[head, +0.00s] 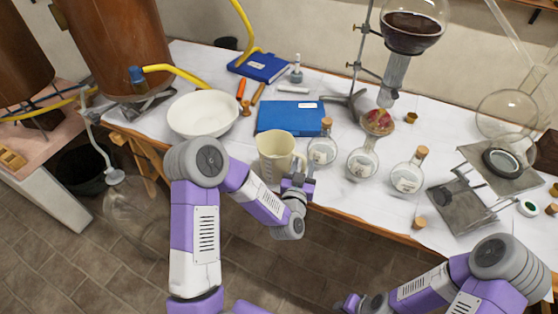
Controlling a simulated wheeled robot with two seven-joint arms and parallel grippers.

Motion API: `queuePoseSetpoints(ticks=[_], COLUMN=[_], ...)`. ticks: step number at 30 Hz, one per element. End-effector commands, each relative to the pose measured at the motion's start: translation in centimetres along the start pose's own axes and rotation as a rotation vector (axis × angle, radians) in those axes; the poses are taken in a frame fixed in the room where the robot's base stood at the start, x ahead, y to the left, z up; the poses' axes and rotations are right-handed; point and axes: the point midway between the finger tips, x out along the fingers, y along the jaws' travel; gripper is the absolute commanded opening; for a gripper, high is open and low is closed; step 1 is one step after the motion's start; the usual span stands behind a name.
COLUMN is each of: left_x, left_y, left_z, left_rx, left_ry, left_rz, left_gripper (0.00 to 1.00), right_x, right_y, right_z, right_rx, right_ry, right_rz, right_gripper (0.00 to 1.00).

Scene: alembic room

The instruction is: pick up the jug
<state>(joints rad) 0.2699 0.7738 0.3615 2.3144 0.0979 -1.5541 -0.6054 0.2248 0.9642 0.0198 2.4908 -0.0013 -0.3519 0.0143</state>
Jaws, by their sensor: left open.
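The jug (274,151) is cream-coloured, with a spout and a handle on its right side. It stands upright near the front edge of the white-covered table. My left gripper (299,179) is open just in front of and below the jug's handle, at its right side. Whether the fingers touch or straddle the handle I cannot tell.
Corked flasks (322,151) stand close to the right of the jug. A blue book (290,118) lies behind it and a white bowl (202,113) is to its left. A metal stand (360,60) holds glassware at the back.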

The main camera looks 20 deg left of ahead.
Motion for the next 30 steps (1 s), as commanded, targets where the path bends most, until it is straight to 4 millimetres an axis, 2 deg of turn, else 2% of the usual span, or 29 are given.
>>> queuePoseSetpoints(ticks=[1, 9, 24, 30], left_x=[-0.02, -0.04, -0.03, -0.02], left_y=[0.0, 0.0, 0.01, 0.0], left_z=[0.01, 0.03, -0.13, -0.84], left_rx=[0.0, -0.001, 0.0, 0.0], left_ry=[0.0, -0.001, 0.002, 0.003], left_rz=[0.0, 0.0, 0.0, -0.001], left_gripper=[0.41, 0.0, 0.0, 0.0], right_x=[0.0, 0.0, -0.03, -0.3], right_y=[0.0, 0.0, -0.01, -0.12], right_z=[0.0, 0.0, 0.01, 0.02], right_rx=[0.0, 0.0, 0.0, 0.0], right_ry=[0.0, 0.0, 0.0, 0.0], right_rz=[0.0, 0.0, 0.0, 0.0], right_gripper=[0.36, 0.36, 0.36, 0.36])
